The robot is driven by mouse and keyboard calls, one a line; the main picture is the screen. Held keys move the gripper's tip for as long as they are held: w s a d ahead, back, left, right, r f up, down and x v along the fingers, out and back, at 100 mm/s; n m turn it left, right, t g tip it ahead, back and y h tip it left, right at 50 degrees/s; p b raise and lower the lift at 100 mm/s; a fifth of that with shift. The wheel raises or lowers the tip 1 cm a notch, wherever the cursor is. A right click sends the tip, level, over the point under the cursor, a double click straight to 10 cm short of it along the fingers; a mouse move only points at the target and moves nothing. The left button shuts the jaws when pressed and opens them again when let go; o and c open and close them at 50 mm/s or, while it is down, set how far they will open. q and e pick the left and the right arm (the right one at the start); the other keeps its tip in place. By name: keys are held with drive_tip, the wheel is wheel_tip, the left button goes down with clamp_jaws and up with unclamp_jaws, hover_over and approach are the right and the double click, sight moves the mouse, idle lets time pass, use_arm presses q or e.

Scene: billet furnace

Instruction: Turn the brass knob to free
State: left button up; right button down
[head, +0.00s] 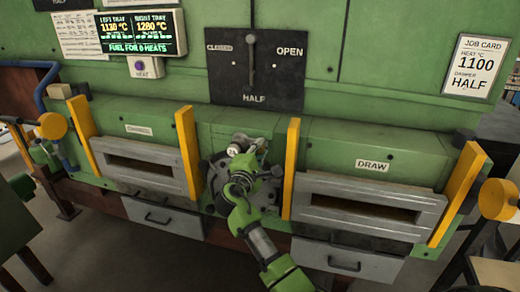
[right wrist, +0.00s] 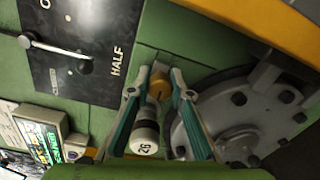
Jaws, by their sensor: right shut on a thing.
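The brass knob (right wrist: 158,88) sits between the fingertips of my right gripper (right wrist: 155,80) in the right wrist view. The teal and grey fingers are on either side of it, shut on it. A white cylinder (right wrist: 146,136) with dark digits lies just in front of the knob; it also shows in the head view (head: 237,150). In the head view my right gripper (head: 256,150) reaches to the green panel between the two furnace mouths, and the knob is hidden there. My left gripper is not in view.
A grey round bolted flange (right wrist: 238,118) is close beside the right finger. Yellow posts (head: 291,168) flank the mouths. Above are a damper plate (head: 285,75) with its lever upright between CLOSED and OPEN, a lit display (head: 141,33) and a job card (head: 475,68).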

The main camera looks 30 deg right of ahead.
drive_tip(key=shift+d+r, duration=0.1)
drive_tip(key=shift+r, duration=0.1)
drive_tip(key=c, duration=1.8)
unclamp_jaws()
drive_tip(key=shift+d+f, duration=0.1)
drive_tip(key=shift+f, duration=0.05)
drive_tip(key=shift+s+a, duration=0.1)
drive_tip(key=shift+a, duration=0.2)
drive_tip(key=v, duration=1.1)
drive_tip(key=shift+s+a, duration=0.1)
drive_tip(key=shift+s, duration=0.1)
